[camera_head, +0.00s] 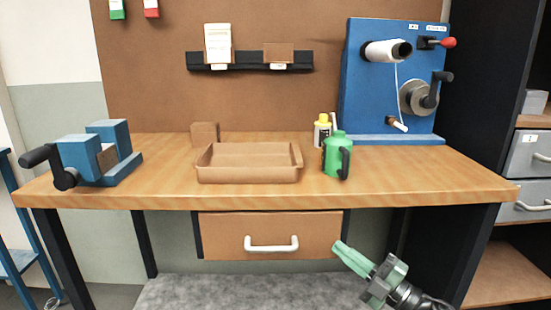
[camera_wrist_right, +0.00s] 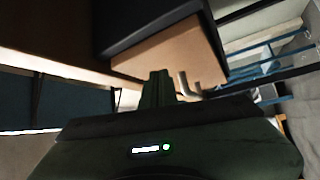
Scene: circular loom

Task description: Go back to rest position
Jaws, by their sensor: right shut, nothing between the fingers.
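My right gripper (camera_head: 340,246) shows at the lower right in the head view, in front of the workbench and below its top. Its green fingers are together with nothing between them. It appears just right of the drawer (camera_head: 222,235) with its white handle (camera_head: 271,243). In the right wrist view the fingers (camera_wrist_right: 158,88) point toward the underside of the bench, with the drawer (camera_wrist_right: 165,52) and its handle (camera_wrist_right: 187,84) close by in the picture. I cannot tell the exact gap between them. My left gripper is in neither view.
The wooden bench top (camera_head: 420,180) holds a blue vise (camera_head: 80,155), a brown tray (camera_head: 248,175), a green can (camera_head: 337,155), a yellow bottle (camera_head: 322,130) and a blue loom panel (camera_head: 365,90). Dark bench legs (camera_head: 145,243) stand below. A shelf unit (camera_head: 530,120) is at the right.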

